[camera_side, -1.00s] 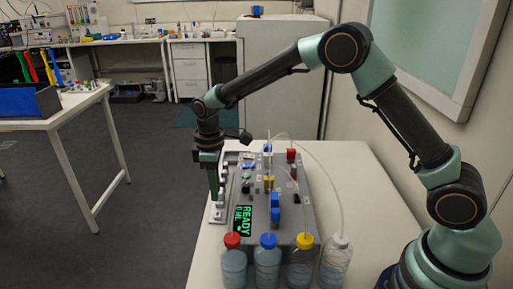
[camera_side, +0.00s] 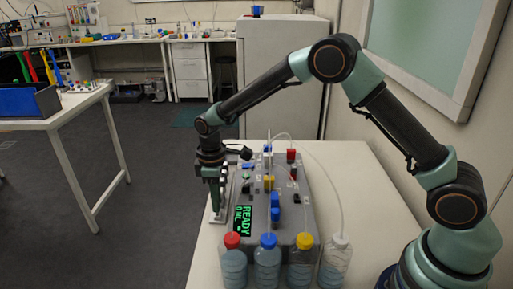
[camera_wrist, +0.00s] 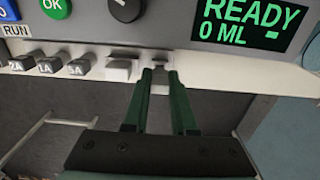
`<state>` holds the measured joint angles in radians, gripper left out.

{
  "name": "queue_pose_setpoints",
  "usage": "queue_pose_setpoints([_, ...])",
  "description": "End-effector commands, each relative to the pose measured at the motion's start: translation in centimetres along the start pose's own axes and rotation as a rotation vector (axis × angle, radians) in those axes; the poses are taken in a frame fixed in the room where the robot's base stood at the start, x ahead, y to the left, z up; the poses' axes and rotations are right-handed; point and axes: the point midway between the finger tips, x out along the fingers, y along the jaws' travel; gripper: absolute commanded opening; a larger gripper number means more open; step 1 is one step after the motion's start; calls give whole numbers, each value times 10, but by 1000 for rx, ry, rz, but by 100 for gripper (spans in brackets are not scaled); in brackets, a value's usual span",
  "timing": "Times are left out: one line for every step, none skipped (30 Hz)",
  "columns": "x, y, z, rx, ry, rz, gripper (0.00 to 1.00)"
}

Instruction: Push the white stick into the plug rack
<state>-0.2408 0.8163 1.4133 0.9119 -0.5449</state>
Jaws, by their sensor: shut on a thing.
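My gripper (camera_wrist: 160,74) has its two green fingers close together at the front rail of the grey machine. In the side view my gripper (camera_side: 215,207) points down at the machine's left edge. A small pale piece (camera_wrist: 160,71) shows between the fingertips; it looks like the white stick, mostly hidden by the fingers. The plug rack (camera_wrist: 100,84) is the pale strip along the machine's edge, with several labelled grey-white plugs in a row left of my fingers. In the side view, the rack (camera_side: 222,214) is partly covered by my gripper. How deep the stick sits cannot be told.
The grey machine (camera_side: 283,222) carries a READY 0 ML display (camera_wrist: 247,22) close to my gripper's right. Bottles with red, blue, yellow and white caps (camera_side: 268,265) stand in front, with thin tubes arching above. The white table (camera_side: 360,185) is clear on the right.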

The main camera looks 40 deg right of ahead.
Motion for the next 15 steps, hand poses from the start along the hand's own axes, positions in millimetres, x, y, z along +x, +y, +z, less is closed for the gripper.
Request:
queue_pose_setpoints([0, 0, 0, 0, 0, 0, 0])
queue_pose_setpoints([0, 0, 0, 0, 0, 0, 0])
queue_pose_setpoints([0, 0, 0, 0, 0, 0, 0])
queue_pose_setpoints([1, 0, 0, 0, 0, 0, 0])
queue_pose_setpoints([1, 0, 0, 0, 0, 0, 0])
queue_pose_setpoints([1, 0, 0, 0, 0, 0, 0])
queue_pose_setpoints([2, 0, 0, 0, 0, 0, 0])
queue_pose_setpoints([2, 0, 0, 0, 0, 0, 0])
queue_pose_setpoints([3, 0, 0, 0, 0, 0, 0])
queue_pose_setpoints([3, 0, 0, 0, 0, 0, 0])
queue_pose_setpoints([4, 0, 0, 0, 0, 0, 0])
queue_pose_setpoints([4, 0, 0, 0, 0, 0, 0])
queue_pose_setpoints([4, 0, 0, 0, 0, 0, 0])
queue_pose_setpoints([5, 0, 0, 0, 0, 0, 0])
queue_pose_setpoints([5, 0, 0, 0, 0, 0, 0])
